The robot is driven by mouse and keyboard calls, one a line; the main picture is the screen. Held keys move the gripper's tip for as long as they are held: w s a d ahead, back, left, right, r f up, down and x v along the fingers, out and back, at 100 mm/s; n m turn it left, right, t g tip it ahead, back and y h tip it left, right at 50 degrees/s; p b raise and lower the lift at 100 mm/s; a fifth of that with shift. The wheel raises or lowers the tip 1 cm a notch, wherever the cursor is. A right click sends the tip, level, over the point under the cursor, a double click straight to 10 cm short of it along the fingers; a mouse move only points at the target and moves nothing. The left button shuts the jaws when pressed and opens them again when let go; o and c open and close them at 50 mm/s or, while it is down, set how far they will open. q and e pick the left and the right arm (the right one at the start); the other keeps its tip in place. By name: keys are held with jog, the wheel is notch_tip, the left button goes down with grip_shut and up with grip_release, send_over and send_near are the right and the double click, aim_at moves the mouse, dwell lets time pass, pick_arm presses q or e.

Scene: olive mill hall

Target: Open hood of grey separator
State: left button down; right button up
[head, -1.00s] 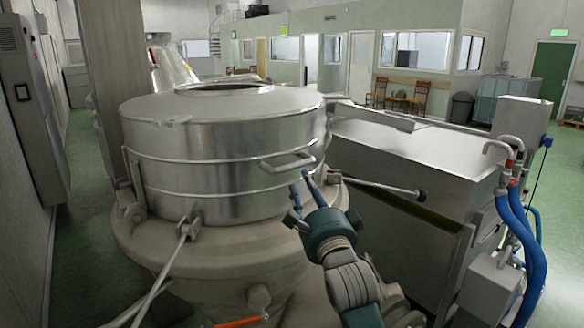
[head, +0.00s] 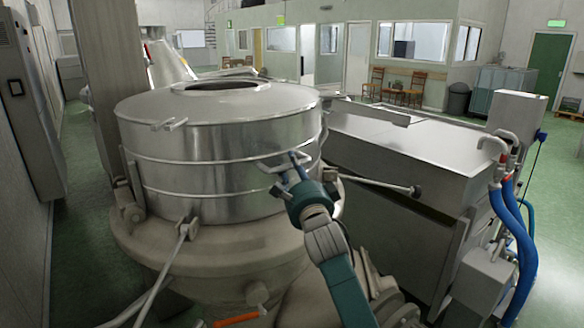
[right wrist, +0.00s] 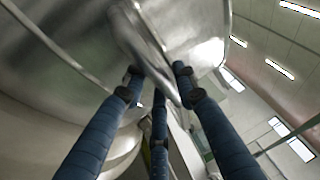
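The grey separator's hood (head: 225,135) is a round metal drum lid with bands around it and an opening on top. It sits down level on the wide base (head: 215,245). A loop handle (head: 268,167) sticks out from its front right side. My right gripper (head: 287,162) is at this handle. In the right wrist view, the handle bar (right wrist: 150,50) reaches between the blue fingers of the gripper (right wrist: 158,78), which stand apart with gaps beside the bar. I cannot tell whether any finger touches it. My left gripper is not in view.
A rectangular metal machine (head: 410,145) stands close on the right, with blue hoses (head: 520,235) at its end. A rod with a dark knob (head: 415,191) sticks out between the two machines. A grey cabinet (head: 30,95) stands at the left wall.

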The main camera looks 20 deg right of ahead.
grip_shut()
